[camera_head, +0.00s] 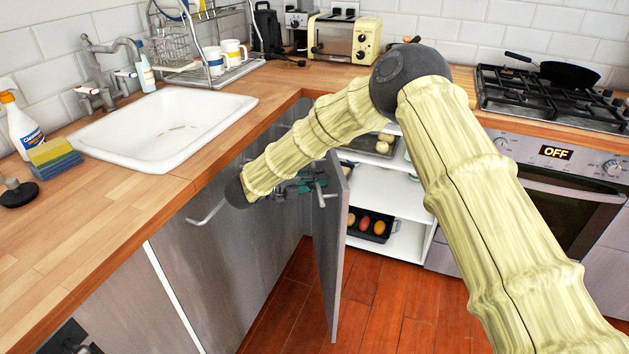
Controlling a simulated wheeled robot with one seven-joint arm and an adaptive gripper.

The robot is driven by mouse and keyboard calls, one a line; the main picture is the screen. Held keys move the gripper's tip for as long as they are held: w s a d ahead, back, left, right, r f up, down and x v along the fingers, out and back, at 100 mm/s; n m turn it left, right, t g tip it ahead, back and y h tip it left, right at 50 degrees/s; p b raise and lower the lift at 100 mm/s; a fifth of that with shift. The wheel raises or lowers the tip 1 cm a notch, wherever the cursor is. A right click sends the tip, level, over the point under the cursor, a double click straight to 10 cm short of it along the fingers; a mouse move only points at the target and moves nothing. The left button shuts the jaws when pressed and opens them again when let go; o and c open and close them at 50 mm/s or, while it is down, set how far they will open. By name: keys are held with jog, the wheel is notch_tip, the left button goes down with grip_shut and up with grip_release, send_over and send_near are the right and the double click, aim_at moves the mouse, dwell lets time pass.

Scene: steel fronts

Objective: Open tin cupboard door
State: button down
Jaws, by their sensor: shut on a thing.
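The grey steel cupboard door (328,262) stands swung well out from the corner, seen nearly edge-on. Behind it, the open cupboard shows white shelves (384,196) with food on them. The door's bar handle (322,197) is on the face turned to the left. My gripper (308,185) is at this handle, shut on it. The fingers are small and partly hidden by my arm, so their exact hold is hard to see.
A second steel front with a bar handle (206,213) is left of my gripper, below the white sink (165,128). The oven (560,195) stands to the right. The red wooden floor (400,315) in front of the open cupboard is clear.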

jog(key=shift+w+d+r, duration=0.1)
jog(key=shift+w+d, duration=0.05)
jog(key=shift+d, duration=0.15)
jog(key=c, duration=1.5)
grip_release()
jog(key=shift+a, duration=0.1)
jog(key=shift+a, duration=0.15)
jog(key=shift+v, duration=3.65)
